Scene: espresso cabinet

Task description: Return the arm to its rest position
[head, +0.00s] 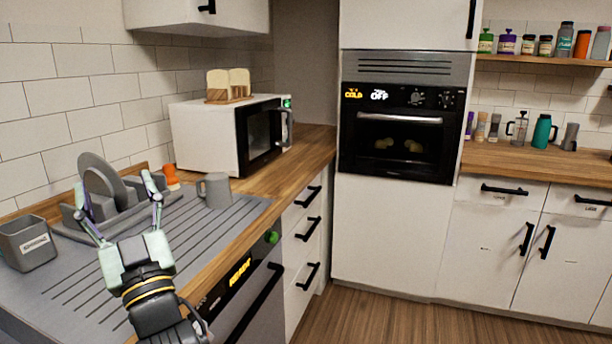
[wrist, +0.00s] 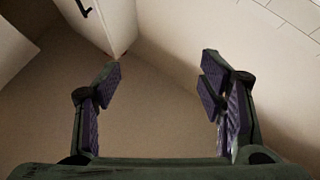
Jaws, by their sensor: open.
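My gripper (head: 117,200) is open and empty in the head view, with its two fingers spread apart. It appears in front of the dish rack on the grey drainboard, at the left. In the wrist view my gripper (wrist: 160,95) also shows both fingers wide apart with nothing between them. Beyond the fingers the wrist view shows only pale wall, tiles and the underside of a cabinet (wrist: 95,20).
A dish rack with a grey plate (head: 103,176), a grey mug (head: 214,190), an orange item (head: 171,177) and a grey bin (head: 27,243) stand on the drainboard (head: 205,232). A microwave (head: 210,136) stands behind. The floor (head: 400,322) at right is clear.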

